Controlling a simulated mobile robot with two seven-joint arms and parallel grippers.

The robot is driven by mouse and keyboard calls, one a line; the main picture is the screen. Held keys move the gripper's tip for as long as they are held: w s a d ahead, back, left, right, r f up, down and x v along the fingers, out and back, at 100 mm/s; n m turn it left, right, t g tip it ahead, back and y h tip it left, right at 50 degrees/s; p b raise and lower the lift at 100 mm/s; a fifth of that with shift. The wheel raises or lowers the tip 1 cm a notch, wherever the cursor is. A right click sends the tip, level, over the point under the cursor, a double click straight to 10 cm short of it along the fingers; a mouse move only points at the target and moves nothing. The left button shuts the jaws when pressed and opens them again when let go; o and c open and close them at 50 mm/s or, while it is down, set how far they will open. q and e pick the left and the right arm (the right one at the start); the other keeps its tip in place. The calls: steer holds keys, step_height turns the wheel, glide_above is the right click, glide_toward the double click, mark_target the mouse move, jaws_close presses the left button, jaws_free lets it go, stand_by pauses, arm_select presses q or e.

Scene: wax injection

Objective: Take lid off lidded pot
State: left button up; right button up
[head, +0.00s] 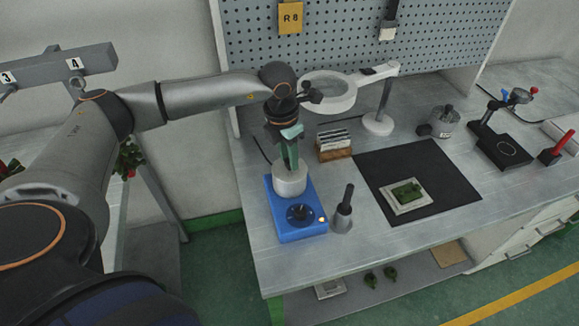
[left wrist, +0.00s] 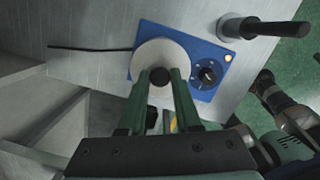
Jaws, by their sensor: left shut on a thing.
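A pale round pot (head: 290,184) stands on a blue hot plate (head: 322,229) at the left of the workbench. Its light grey lid (left wrist: 158,54) fills the space beyond the fingertips in the left wrist view and has a dark round knob (left wrist: 159,76). My left gripper (head: 290,168) points down over the pot. It also shows in the left wrist view (left wrist: 160,80), its green fingers shut on the knob from both sides. I see no clear gap between lid and pot; the fingers hide part of the top.
A dark-handled ladle-like pot (head: 342,217) stands just right of the hot plate. A wooden rack (head: 335,151) and a magnifier lamp (head: 330,91) are behind. A black mat (head: 440,171) holds a green piece on a plate (head: 407,196). Bare bench lies in front of the mat.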

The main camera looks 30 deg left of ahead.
arm_select(q)
jaws_close()
steer(key=shift+r, duration=0.45)
step_height(320, 180, up, 2)
steer(key=shift+r+b, duration=0.2)
steer(key=shift+b, duration=0.4)
steer(key=s+d+r+b, duration=0.2)
steer(key=s+d+r, duration=0.7)
steer(key=s, duration=0.1)
steer(key=shift+d+r, duration=0.35)
